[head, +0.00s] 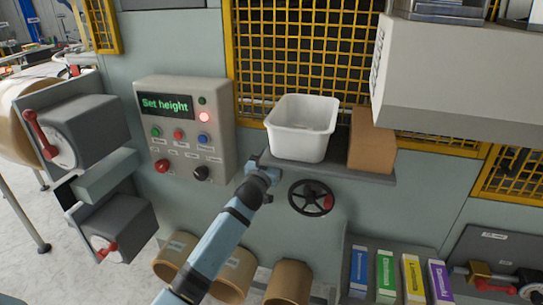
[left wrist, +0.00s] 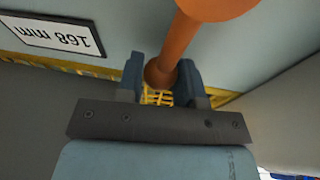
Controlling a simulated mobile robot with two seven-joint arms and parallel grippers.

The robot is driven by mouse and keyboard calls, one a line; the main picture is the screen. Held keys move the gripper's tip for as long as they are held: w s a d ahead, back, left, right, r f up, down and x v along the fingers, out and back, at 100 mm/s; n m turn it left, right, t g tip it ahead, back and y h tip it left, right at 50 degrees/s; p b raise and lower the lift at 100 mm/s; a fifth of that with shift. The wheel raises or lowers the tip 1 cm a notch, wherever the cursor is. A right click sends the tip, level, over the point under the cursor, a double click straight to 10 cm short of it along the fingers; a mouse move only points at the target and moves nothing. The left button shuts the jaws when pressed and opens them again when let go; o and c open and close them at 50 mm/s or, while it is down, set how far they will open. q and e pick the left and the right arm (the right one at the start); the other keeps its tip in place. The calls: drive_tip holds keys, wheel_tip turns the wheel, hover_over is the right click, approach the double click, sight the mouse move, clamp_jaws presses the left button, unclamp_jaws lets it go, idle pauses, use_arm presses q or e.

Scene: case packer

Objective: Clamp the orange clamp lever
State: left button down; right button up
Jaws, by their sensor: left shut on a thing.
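The orange clamp lever (left wrist: 187,42) shows in the left wrist view as a rod with a rounded end, running from a round orange part at the top edge down between my fingers. My left gripper (left wrist: 160,80) is shut on the lever near its rounded end. In the head view my left gripper (head: 251,163) is at the grey machine front, by the left end of a grey shelf. The lever cannot be made out there. My right gripper is in neither view.
A control box (head: 186,128) reading "Set height" is left of the gripper. A white bin (head: 301,128) and a cardboard box (head: 371,140) stand on the shelf (head: 345,172), above a black handwheel (head: 311,198). A "168 mm" label (left wrist: 52,34) shows upside down.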

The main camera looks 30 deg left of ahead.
use_arm(q)
drive_tip(key=c, duration=0.8)
unclamp_jaws()
drive_tip(key=shift+d, duration=0.1)
drive_tip(key=shift+s+f, duration=0.2)
drive_tip(key=shift+s, duration=0.1)
drive_tip(key=b+v, duration=0.3)
drive_tip(key=v, duration=1)
drive_tip(key=shift+s+r, duration=0.1)
drive_tip(key=shift+s, duration=0.05)
